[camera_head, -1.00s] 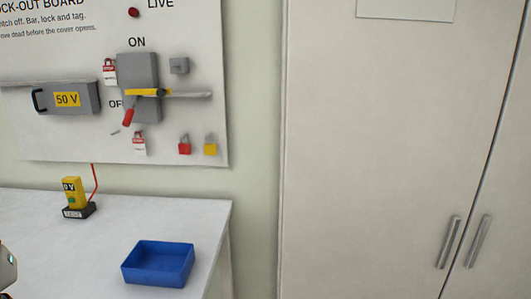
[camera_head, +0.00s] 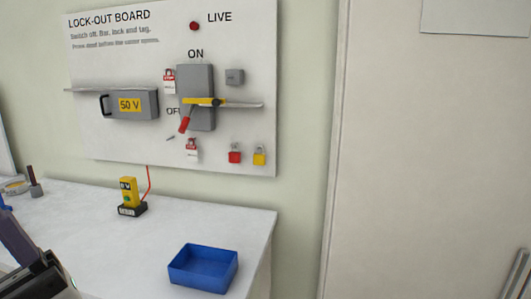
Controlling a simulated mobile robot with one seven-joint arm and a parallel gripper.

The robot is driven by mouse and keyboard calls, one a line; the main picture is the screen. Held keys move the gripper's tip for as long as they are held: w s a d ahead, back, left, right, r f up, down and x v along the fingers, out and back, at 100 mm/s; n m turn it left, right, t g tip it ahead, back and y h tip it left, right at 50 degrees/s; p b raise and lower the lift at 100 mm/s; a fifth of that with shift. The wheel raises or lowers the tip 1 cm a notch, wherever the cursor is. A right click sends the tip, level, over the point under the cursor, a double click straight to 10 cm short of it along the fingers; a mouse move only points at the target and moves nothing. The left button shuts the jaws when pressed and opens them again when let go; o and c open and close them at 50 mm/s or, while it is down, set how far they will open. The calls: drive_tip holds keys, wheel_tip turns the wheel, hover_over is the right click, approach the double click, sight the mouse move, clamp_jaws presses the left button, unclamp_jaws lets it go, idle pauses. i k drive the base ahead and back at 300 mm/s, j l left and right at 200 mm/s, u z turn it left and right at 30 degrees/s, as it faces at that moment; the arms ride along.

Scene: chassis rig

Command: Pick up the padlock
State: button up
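A red padlock (camera_head: 235,156) and a yellow padlock (camera_head: 259,158) hang side by side at the lower right of the lock-out board (camera_head: 105,145). A switch box (camera_head: 196,115) above and left of them carries a yellow bar and a red handle (camera_head: 184,125). Dark and grey-purple parts that look like my gripper (camera_head: 35,262) show at the lower left corner, cut off by the frame. They are far from the padlocks. I cannot make out the fingertips or anything held.
A blue open tray (camera_head: 203,283) sits at the worktop's front right, and looks empty. A yellow tester (camera_head: 128,192) stands on a black base near the wall. Small items lie at the far left. The white worktop (camera_head: 85,215) is mostly clear. Tall cabinet doors (camera_head: 430,150) stand right.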

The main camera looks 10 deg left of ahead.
sight(258, 158)
drive_tip(key=i+j+u, duration=0.1)
drive_tip(key=j+u, duration=0.2)
drive_tip(key=i+l, duration=0.15)
drive_tip(key=i, duration=0.75)
